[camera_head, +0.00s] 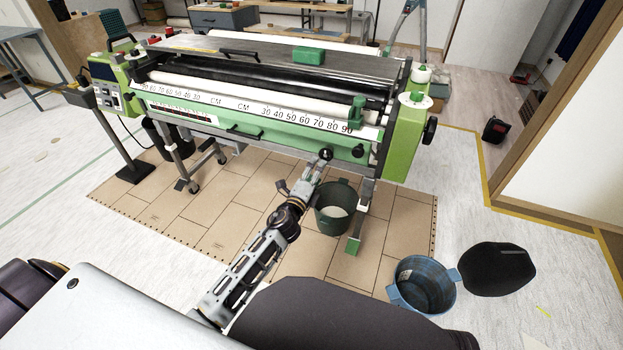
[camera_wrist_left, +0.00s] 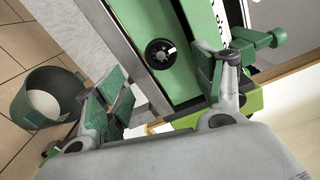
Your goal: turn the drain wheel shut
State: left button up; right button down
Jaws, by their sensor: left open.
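The drain wheel (camera_head: 326,154) is a small round black knob on the green front panel of the wallpaper paster (camera_head: 262,130). In the left wrist view the wheel (camera_wrist_left: 160,53) faces me, with a pale mark on its hub. My left gripper (camera_head: 318,166) is just in front of and below the wheel in the head view. In the left wrist view the gripper (camera_wrist_left: 167,88) is open and empty. The wheel shows in the gap between its fingers, beyond them; I cannot tell whether they touch it. My right gripper is not in view.
A dark green bucket (camera_head: 335,222) with pale contents stands under the machine, beside my left arm. A blue bucket (camera_head: 424,284) and a black lid-like disc (camera_head: 497,269) are at the lower right. A green clamp (camera_wrist_left: 257,44) sits right of the wheel in the wrist view.

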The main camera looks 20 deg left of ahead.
pick_arm(q)
jog(key=shift+s, duration=1.45)
